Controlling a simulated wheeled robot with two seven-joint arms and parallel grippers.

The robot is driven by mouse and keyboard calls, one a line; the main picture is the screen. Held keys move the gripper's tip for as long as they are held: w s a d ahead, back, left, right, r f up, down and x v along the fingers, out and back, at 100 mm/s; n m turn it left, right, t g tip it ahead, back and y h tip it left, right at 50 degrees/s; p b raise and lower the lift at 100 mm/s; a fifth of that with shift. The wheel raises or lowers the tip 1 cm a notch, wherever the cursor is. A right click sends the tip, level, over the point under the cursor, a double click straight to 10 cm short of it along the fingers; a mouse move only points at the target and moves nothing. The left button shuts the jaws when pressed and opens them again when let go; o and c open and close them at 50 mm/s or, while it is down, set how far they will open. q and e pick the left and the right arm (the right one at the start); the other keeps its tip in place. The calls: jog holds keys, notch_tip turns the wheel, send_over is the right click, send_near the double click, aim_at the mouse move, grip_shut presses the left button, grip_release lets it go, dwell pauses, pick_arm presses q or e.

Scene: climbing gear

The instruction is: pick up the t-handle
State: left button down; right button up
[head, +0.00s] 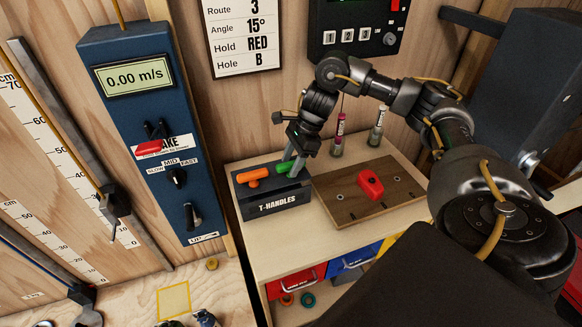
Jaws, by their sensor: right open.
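Two T-handles lie in the black holder marked T-HANDLES (272,207), an orange T-handle (252,176) on the left and a green T-handle (285,167) on the right. My right gripper (292,166) comes down from above at the green one, with its open fingers around or just beside the green grip. I cannot tell whether they touch it. The gripper partly hides the green T-handle. The shafts are hidden in the holder. My left gripper is not in view.
A wooden board (345,200) with a red climbing hold (370,184) lies right of the holder on the bench top. Two slim bottles (338,138) stand behind it. A blue brake unit (150,120) stands at the left. Coloured drawers (297,281) sit below the bench top.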

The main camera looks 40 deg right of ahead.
jog(key=shift+a+f, duration=0.15)
jog(key=shift+f, duration=0.25)
grip_shut()
jog(key=shift+r, duration=0.15)
notch_tip(320, 180, up, 18)
jog(key=p, duration=0.2)
jog(key=shift+p, duration=0.35)
dwell(0.4)
